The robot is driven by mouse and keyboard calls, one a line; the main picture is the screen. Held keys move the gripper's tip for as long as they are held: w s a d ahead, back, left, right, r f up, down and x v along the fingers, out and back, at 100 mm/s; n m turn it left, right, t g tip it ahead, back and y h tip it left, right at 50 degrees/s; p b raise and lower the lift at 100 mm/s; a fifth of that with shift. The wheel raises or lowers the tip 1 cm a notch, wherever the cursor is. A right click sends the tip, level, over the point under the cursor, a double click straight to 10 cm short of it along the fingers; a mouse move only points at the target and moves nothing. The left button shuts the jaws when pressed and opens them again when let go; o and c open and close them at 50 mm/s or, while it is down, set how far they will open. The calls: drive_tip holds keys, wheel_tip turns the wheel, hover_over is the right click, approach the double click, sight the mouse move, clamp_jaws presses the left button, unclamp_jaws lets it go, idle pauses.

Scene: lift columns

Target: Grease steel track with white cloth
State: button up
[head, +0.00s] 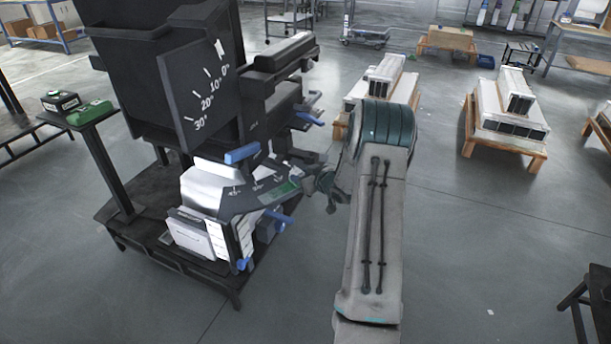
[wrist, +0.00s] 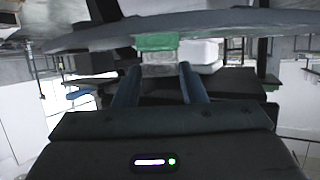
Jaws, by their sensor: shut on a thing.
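In the wrist view my gripper (wrist: 158,72) shows two dark blue fingers, shut on a small pale grey-white piece, apparently the white cloth (wrist: 157,59). A green patch (wrist: 157,41) sits just above it, against the curved grey steel track (wrist: 230,24) that spans the top of the view. Whether the cloth touches the track is hard to tell. In the head view the grey curved track (head: 243,203), with angle marks, runs on the front of the black machine. My gripper (head: 312,181) is at its right end, small and partly hidden, so the cloth is not clear there.
The black machine has a tilted angle plate (head: 200,78) and blue handles, including one above the track (head: 242,153). A side stand (head: 98,116) at left holds a green item (head: 90,112) and a tin (head: 61,100). Pallets with white parts (head: 505,112) stand behind.

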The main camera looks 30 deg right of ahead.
drive_tip(key=shift+s+a+b, duration=0.15)
drive_tip(key=shift+a+b, duration=0.2)
drive_tip(key=shift+a, duration=0.65)
drive_tip(key=shift+s+a+b, duration=0.2)
drive_tip(key=shift+a+b, duration=0.1)
drive_tip(key=shift+a, duration=0.75)
drive_tip(key=shift+s+a+b, duration=0.15)
drive_tip(key=shift+a+b, duration=0.2)
drive_tip(key=shift+a, duration=0.65)
